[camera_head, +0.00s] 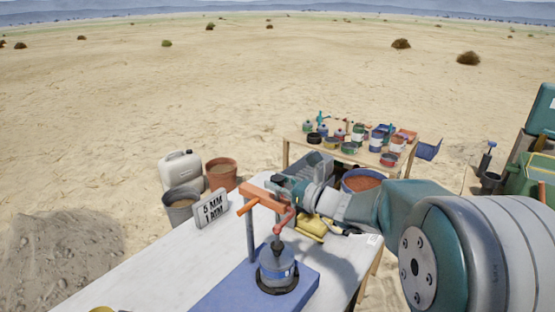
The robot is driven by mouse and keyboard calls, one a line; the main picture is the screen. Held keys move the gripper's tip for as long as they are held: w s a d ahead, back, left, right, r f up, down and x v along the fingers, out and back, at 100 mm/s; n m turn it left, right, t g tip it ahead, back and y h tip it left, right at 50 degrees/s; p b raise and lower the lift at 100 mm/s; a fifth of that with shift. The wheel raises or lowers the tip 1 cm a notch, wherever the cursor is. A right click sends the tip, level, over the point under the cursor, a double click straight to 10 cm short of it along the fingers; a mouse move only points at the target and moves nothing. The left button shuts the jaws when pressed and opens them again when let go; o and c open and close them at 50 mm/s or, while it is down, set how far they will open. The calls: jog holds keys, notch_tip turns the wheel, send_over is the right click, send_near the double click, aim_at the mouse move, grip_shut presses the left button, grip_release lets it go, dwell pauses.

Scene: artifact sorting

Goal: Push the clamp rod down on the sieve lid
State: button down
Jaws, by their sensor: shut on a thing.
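The sieve stack (278,270) is a grey cylinder with a blue label, standing upright on a blue base (222,293) on the white table. An orange crossbar (262,194) with an orange handle (247,206) sits on a grey post above the stack. My gripper (282,186) is at the top of the clamp, shut on the clamp rod; its fingertips are partly hidden.
A "5 MM 1 MM" sign (211,209) stands at the table's left edge. A yellow object (314,229) lies right of the clamp. Buckets (222,174) and a white jerrycan (181,170) stand beyond. A wooden table (296,143) holds several pots.

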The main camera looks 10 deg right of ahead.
jog(key=shift+f, duration=0.5)
jog(key=shift+c, duration=1.3)
grip_release()
jog(key=v, duration=1.2)
